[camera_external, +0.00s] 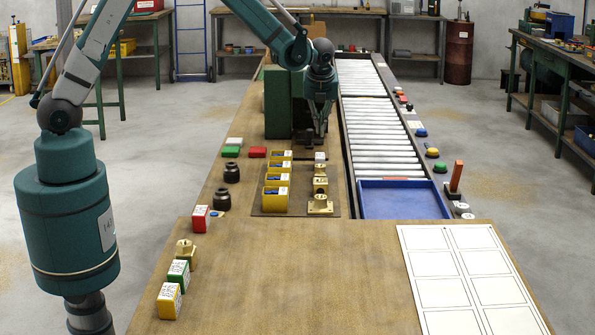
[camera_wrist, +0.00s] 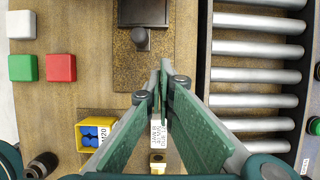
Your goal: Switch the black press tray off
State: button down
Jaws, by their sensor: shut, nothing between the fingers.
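The black press tray (camera_wrist: 144,12) shows at the top of the wrist view, cut off by the frame edge. A dark round knob (camera_wrist: 140,38) on a small plate sits at its near side. In the external view the green press (camera_external: 277,102) stands at the back of the bench, and my gripper partly hides its right side. My gripper (camera_external: 320,133) points down beside the press, on its right. In the wrist view my gripper (camera_wrist: 161,72) has its fingers together and empty, to the right of and below the knob. I cannot tell its exact height.
A roller conveyor (camera_external: 375,110) with a blue tray (camera_external: 400,200) runs along the right. Yellow bins (camera_external: 275,200) and brass parts (camera_external: 320,205) stand in front of the press. Red (camera_wrist: 60,68), green (camera_wrist: 22,67) and white (camera_wrist: 22,24) blocks lie to the left.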

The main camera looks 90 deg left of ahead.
aim_at(319, 141)
jog(key=b+x, duration=0.1)
jog(key=x, duration=0.6)
jog(key=shift+a+f, duration=0.1)
jog(key=shift+f, duration=0.05)
jog(key=shift+a, duration=1.95)
jog(key=shift+a+b, duration=0.35)
jog(key=shift+a, duration=1.75)
jog(key=shift+d, duration=0.15)
